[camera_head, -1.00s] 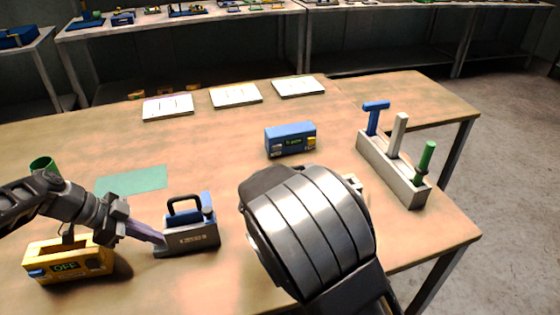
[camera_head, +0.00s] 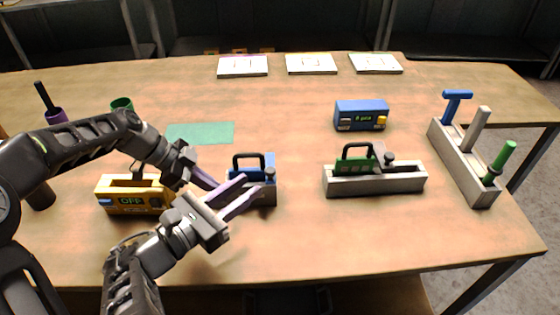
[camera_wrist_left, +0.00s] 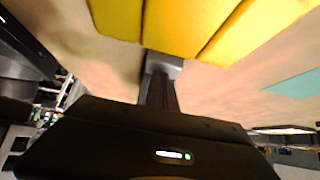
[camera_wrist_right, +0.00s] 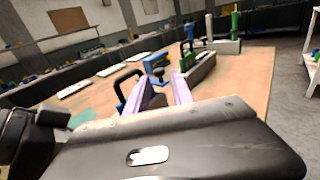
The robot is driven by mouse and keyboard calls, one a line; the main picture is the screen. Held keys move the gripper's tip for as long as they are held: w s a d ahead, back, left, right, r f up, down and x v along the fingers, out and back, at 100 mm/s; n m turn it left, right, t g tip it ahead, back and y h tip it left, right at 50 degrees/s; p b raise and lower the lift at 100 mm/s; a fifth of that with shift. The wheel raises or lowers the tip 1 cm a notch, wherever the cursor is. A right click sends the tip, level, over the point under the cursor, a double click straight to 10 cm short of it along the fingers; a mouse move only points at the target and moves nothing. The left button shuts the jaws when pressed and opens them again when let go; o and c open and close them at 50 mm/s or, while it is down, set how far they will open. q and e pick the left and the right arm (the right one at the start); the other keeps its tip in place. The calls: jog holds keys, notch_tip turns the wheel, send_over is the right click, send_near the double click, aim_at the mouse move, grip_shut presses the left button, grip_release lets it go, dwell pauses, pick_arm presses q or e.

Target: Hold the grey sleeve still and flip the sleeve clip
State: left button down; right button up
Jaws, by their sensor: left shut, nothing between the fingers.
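The near grey sleeve (camera_head: 266,198) stands upright on the table with a blue block and dark handle (camera_head: 252,160) in it. A dark knob, perhaps its clip (camera_head: 270,175), sits at its right end. My left gripper (camera_head: 217,182) is shut, its purple fingertips at the sleeve's left end; I cannot tell whether they touch. My right gripper (camera_head: 249,185) is open, its two purple fingers reaching in front of the sleeve and hiding part of it. A second grey sleeve (camera_head: 405,183) holds a green-handled block to the right.
A yellow box (camera_head: 150,207) reading OFF stands close by my left gripper. A blue box (camera_head: 361,113) stands behind, and a grey rack (camera_head: 462,160) with upright tools stands at the right. A green mat (camera_head: 205,132) lies flat behind the near sleeve. The front right table is clear.

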aim_at(270, 163)
jog(key=shift+s+a+f+n+t, duration=0.3)
jog(key=shift+a, duration=0.1)
jog(key=x, duration=1.2)
jog(key=shift+f, duration=0.15)
jog(key=shift+c, duration=0.6)
grip_shut()
dwell(0.5)
